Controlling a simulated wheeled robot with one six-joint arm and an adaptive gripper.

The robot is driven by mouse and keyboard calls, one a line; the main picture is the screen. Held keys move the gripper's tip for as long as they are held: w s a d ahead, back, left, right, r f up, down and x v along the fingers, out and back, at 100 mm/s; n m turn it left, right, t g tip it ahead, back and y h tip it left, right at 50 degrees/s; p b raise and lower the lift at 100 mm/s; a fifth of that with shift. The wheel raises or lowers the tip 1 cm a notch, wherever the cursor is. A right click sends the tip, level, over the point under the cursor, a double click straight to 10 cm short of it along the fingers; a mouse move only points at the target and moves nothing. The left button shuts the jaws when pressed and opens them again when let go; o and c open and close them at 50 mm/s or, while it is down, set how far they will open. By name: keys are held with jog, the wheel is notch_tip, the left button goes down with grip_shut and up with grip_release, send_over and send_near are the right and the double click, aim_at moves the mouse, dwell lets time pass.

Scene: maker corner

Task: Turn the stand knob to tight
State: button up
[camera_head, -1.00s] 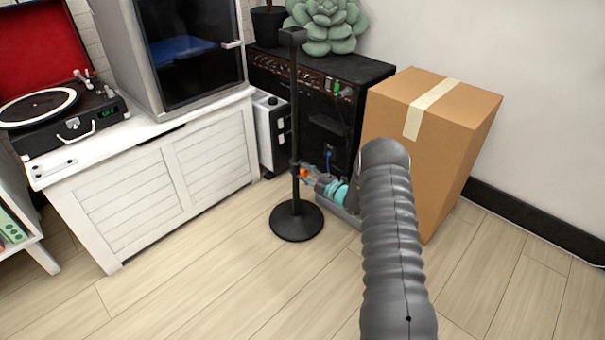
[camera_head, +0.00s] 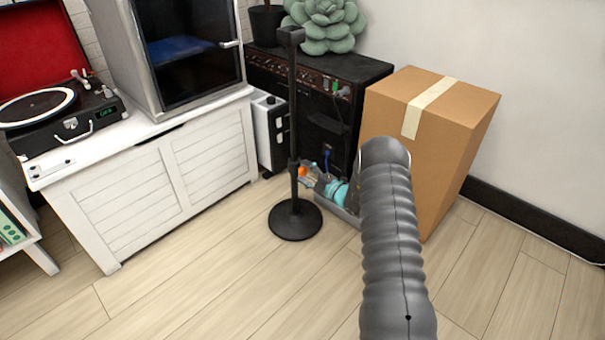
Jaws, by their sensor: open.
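The black stand (camera_head: 292,110) is upright on a round base (camera_head: 296,221), with a small block at its top. A small orange knob (camera_head: 302,171) shows on the right side of its pole, low down. My gripper (camera_head: 308,174) is at the knob, coming from the right, with its fingers apart. One finger shows above and one below the orange knob. Whether they touch it is too small to tell. My forearm hides part of the view to the right, and the knob's exact angle cannot be read.
A black amplifier (camera_head: 318,120) with a succulent (camera_head: 326,25) on top stands behind the stand. A cardboard box (camera_head: 425,150) is at right. A white cabinet (camera_head: 130,190) with a turntable (camera_head: 60,115) is at left. Floor in front is clear.

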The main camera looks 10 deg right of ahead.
jog(key=v, duration=1.1)
jog(key=shift+s, duration=0.2)
jog(key=shift+d, duration=0.1)
